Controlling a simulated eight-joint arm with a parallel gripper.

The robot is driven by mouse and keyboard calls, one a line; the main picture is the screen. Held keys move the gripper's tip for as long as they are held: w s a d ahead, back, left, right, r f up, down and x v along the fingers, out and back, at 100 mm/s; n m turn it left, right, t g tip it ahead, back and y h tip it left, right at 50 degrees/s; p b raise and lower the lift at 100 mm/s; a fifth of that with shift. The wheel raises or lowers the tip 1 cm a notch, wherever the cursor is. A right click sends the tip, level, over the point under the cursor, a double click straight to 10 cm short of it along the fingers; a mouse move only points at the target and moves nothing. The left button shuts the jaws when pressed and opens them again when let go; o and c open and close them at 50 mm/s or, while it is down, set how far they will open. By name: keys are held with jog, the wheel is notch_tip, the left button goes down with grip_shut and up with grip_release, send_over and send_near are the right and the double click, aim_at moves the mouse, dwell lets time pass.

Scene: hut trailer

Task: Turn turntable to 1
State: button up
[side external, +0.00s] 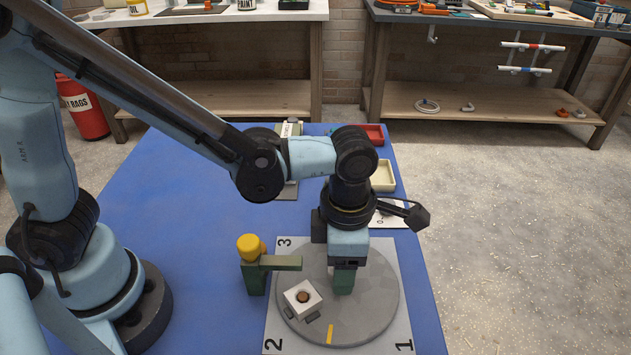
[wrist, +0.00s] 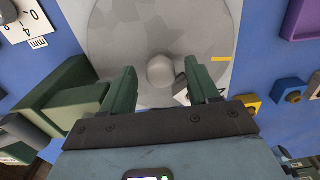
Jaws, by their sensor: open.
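The turntable (side external: 375,315) is a grey disc on a pale plate with the printed numbers 1 (side external: 403,346), 2 (side external: 273,345) and 3 (side external: 284,242). Its yellow mark (side external: 330,334) points to the front edge, between 2 and 1, and also shows in the wrist view (wrist: 221,59). A white block with a brown round centre (side external: 303,298) sits on the disc. My gripper (side external: 343,282) points down over the disc. In the wrist view my gripper (wrist: 163,85) is open, with a grey round knob (wrist: 160,70) between the fingers, no clear contact. The side view hides this knob.
A cream tray (side external: 384,178) and a red tray (side external: 371,134) lie behind. The blue table (side external: 200,220) is clear at left.

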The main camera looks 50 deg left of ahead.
notch_tip(320, 180, up, 12)
dwell(0.6)
jog(key=shift+f, duration=0.1)
notch_tip(320, 180, down, 12)
jog(key=m, duration=2.8)
jog(key=shift+s+a+m, duration=0.15)
jog(key=shift+m, duration=0.25)
